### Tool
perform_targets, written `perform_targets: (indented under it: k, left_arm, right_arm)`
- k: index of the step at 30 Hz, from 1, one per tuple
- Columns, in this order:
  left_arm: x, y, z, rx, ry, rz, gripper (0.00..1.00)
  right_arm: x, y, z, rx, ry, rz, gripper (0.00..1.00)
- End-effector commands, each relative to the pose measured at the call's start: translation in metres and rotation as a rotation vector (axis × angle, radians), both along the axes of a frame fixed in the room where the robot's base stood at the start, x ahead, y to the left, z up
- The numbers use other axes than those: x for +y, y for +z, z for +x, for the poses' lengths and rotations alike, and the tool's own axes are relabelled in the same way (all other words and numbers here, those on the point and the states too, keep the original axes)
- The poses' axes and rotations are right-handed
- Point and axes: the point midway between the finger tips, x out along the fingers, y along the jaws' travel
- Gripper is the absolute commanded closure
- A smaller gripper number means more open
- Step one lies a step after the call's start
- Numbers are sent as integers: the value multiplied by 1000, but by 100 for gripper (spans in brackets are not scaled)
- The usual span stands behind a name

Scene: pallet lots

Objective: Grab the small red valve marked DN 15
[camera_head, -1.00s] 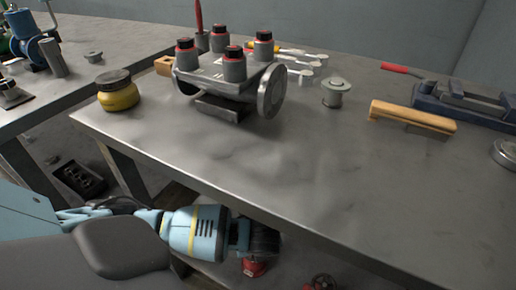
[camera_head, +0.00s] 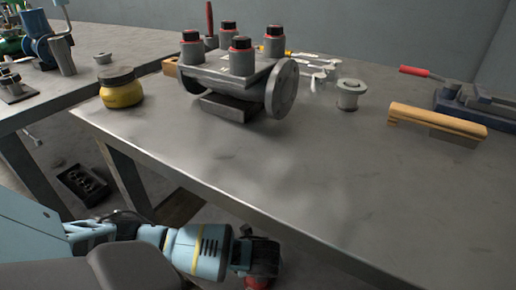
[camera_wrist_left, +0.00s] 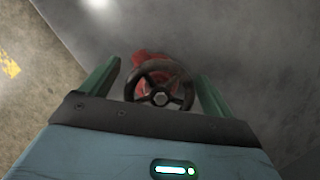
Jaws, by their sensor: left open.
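In the left wrist view, a red valve (camera_wrist_left: 147,60) with a dark spoked handwheel (camera_wrist_left: 160,86) lies between the two green fingers of my left gripper (camera_wrist_left: 158,71). The fingers are open, with a gap on each side of the handwheel. No marking is readable on the valve, and the wheel hides part of its body. In the head view, my left gripper (camera_head: 262,262) is low beside the workbench's front edge. A red part (camera_head: 258,283) shows just under it, cut by the frame's bottom. My right gripper is out of view.
The grey workbench (camera_head: 330,170) holds a flanged manifold (camera_head: 225,75), a yellow jar (camera_head: 121,90), a grey flanged fitting (camera_head: 350,95) and a wooden-handled brush (camera_head: 435,121). A black tray (camera_head: 84,184) lies on the floor. The bench front is clear.

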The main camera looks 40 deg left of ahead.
Motion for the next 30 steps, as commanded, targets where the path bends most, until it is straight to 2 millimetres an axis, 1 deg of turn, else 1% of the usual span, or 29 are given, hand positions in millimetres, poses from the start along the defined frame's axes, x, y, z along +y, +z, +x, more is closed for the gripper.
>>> perform_targets:
  k: [3, 23, 30]
  left_arm:
    - [0, 2, 0, -2, 1, 0, 14]
    - [-1, 1, 0, 0, 0, 0, 100]
    - [0, 3, 1, -4, 1, -1, 100]
  right_arm:
    - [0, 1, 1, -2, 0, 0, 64]
    - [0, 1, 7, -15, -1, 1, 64]
    - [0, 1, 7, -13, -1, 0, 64]
